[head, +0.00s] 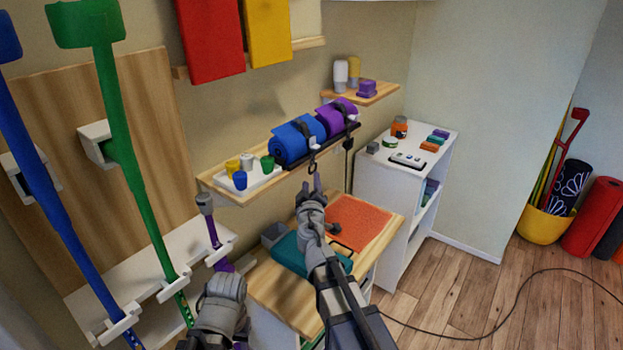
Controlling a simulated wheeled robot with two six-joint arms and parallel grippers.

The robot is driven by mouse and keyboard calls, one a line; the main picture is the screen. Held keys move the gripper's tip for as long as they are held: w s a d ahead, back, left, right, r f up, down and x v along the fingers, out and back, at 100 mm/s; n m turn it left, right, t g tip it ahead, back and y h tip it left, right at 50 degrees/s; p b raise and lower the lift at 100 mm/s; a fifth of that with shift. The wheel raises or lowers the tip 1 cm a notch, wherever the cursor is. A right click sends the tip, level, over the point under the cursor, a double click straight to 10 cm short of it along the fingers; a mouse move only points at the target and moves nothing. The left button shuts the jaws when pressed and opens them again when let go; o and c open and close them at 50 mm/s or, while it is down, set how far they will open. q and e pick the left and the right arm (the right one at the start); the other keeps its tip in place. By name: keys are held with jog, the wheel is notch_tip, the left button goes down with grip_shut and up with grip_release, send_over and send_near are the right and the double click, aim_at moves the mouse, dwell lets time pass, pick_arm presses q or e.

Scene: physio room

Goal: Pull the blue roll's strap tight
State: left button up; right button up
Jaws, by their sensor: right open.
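The blue roll (289,146) lies on the wooden wall shelf, beside a purple roll. A dark strap (305,135) goes around it, with a light buckle at the front. A dark ring (312,168) hangs at the strap's lower end, over the shelf's front edge. My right gripper (318,182) is open, with its fingers pointing up just below the ring. I cannot tell whether they touch it. My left gripper (224,284) is low at the bottom, well away from the roll, near a purple stick; its fingers do not show clearly.
A white tray (264,182) with several small cups stands left of the blue roll. The purple roll (336,117) is close on the right. Below is a wooden-topped table with an orange mat (358,222) and a teal case (290,256). A white cabinet (381,176) stands right.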

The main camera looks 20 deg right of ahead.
aim_at(313, 164)
jog(key=x, duration=0.3)
jog(key=shift+c, duration=0.4)
grip_shut()
dwell(1.0)
